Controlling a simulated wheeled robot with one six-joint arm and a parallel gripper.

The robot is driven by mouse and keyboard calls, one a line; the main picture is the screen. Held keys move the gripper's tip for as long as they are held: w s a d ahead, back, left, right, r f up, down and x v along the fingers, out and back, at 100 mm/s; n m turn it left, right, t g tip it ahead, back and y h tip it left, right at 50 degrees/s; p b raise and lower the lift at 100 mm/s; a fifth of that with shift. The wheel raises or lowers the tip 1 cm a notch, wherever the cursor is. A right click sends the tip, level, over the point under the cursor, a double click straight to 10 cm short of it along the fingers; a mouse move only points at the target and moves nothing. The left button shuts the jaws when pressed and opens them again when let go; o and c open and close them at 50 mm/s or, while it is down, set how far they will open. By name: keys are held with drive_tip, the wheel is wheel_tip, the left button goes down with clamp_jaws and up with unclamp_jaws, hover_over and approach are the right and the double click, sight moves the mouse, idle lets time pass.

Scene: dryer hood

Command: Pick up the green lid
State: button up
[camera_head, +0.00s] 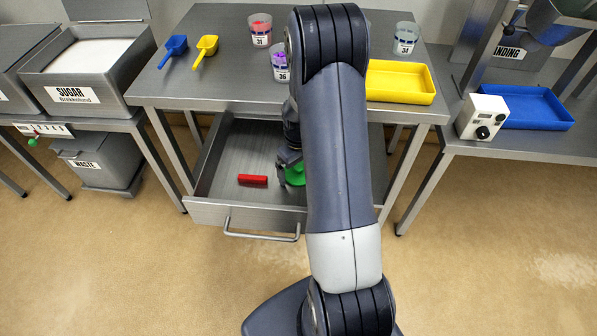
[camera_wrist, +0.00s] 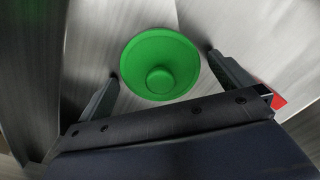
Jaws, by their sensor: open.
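The green lid (camera_wrist: 160,62) lies in the open metal drawer (camera_head: 228,160). In the wrist view it is a round disc with a raised round knob in its middle. In the head view only part of the lid (camera_head: 296,177) shows beside my arm. My gripper (camera_wrist: 162,65) is open, with one finger on each side of the lid. The fingers look apart from it, and I cannot tell the height gap. In the head view my gripper (camera_head: 288,160) reaches down into the drawer, partly hidden by my arm.
A red block (camera_head: 253,180) lies left of the lid in the drawer. On the table above stand a yellow tray (camera_head: 400,82), a blue scoop (camera_head: 173,48), a yellow scoop (camera_head: 206,47) and several cups. The drawer handle (camera_head: 262,236) faces front. The drawer's left part is clear.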

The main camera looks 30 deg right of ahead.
drive_tip(key=c, duration=0.8)
drive_tip(key=shift+c, duration=0.2)
